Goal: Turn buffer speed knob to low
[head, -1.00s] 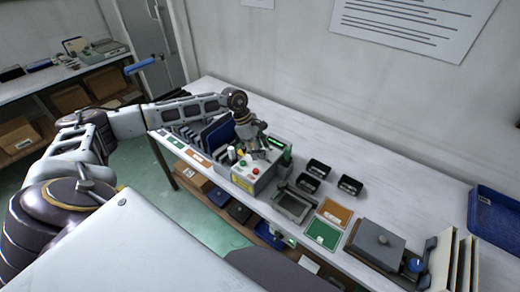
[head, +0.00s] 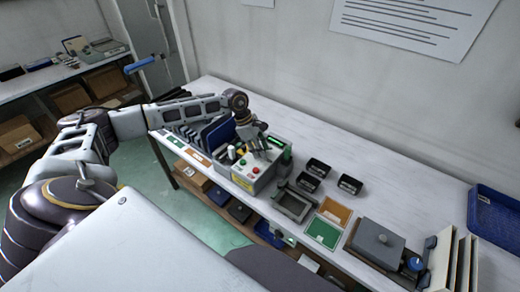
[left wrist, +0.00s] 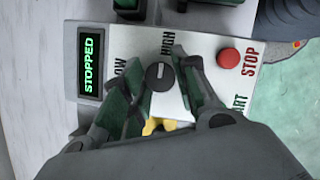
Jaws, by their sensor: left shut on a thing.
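The speed knob (left wrist: 159,76) is a small dark round dial with a pale mark on the light panel of the buffer control box (head: 240,177). The words LOW (left wrist: 118,72) and HIGH (left wrist: 168,45) are printed around it. The mark's exact setting is hard to read. My left gripper (head: 257,152) is over the box top. In the left wrist view its two fingers (left wrist: 160,82) stand on either side of the knob, shut on it. In the head view the gripper hides the knob. My right gripper is not in view.
The box has a red STOP button (left wrist: 229,58) and a green-lit display (left wrist: 91,65) reading STOPPED. Black bins (head: 318,167), a grey tray (head: 293,204), and green (head: 322,232) and orange (head: 335,211) panels lie to the right on the bench. Upright dark panels stand to the left.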

